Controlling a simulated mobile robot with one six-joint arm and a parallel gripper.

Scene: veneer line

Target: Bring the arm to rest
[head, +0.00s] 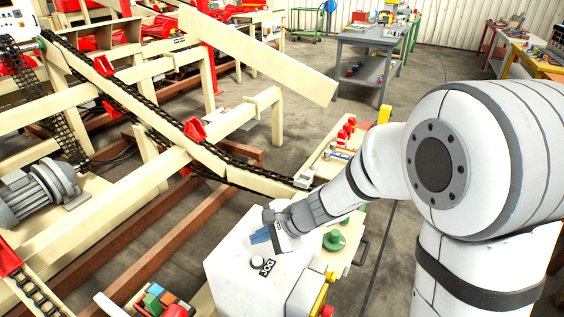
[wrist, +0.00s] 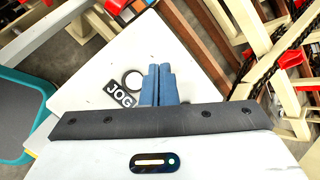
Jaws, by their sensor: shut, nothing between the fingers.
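My arm reaches from the right of the head view down to a white control box (head: 232,262). My gripper (head: 259,237) has blue fingers and hangs over the top of this box. In the wrist view my gripper (wrist: 159,70) has its two fingers side by side, shut and empty. A round button (head: 257,262) and a black JOG label (head: 267,267) are on the box top, close to the fingers. In the wrist view the button (wrist: 133,80) and label (wrist: 120,94) lie just left of the fingers. I cannot tell whether the fingertips touch the box.
A green mushroom-shaped knob (head: 334,240) stands right of my gripper. Cream conveyor frames (head: 150,110) with black chains fill the left. A motor (head: 38,192) sits at far left. A grey workbench (head: 368,40) stands behind. Open floor (head: 440,60) lies at the back right.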

